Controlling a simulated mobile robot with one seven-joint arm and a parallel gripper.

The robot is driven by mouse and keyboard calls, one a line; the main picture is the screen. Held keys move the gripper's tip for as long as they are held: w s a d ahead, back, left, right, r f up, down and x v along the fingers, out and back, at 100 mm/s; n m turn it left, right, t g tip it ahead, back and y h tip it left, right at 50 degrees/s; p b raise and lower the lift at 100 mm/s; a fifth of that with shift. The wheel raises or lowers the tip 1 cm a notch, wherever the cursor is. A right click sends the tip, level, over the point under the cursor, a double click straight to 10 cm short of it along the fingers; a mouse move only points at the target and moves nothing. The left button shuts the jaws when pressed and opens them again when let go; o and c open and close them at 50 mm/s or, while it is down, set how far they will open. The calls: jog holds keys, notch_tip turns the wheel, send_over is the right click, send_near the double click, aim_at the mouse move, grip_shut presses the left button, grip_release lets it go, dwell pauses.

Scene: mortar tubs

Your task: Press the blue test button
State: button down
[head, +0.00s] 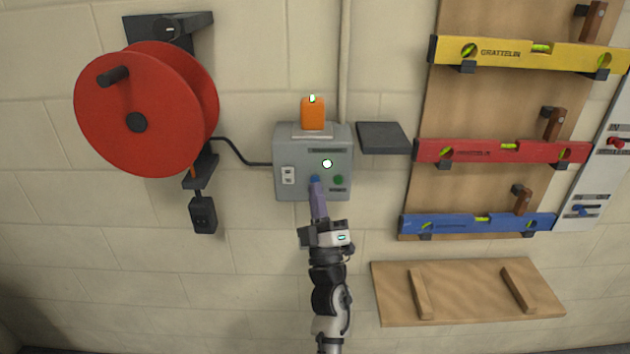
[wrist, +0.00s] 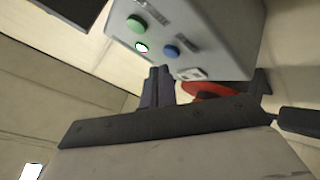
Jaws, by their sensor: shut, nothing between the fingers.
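The blue test button (head: 315,180) sits low on the front of a grey box on the wall. In the head view my gripper (head: 317,188) comes up from below, its fingertips just under the button and partly over its lower edge. In the wrist view the blue button (wrist: 171,52) is clear, and my gripper's fingertips (wrist: 159,72) end a little short of it in the picture. The fingers are together and hold nothing. I see no clear contact with the button.
The grey box (head: 283,150) also carries a green button (head: 338,180), a bright lamp (head: 327,163) and a socket (head: 288,175). An orange device (head: 312,115) stands on top. A red cable reel (head: 160,90) hangs left, a dark shelf (head: 383,137) right.

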jog(key=shift+w, duration=0.4)
jog(key=shift+w, duration=0.4)
dwell(0.5)
jog(key=shift+s, duration=0.8)
jog(key=shift+s, duration=0.1)
jog(key=s+p, duration=0.1)
jog(key=s, duration=0.3)
jog(key=shift+s, duration=0.4)
dwell(0.5)
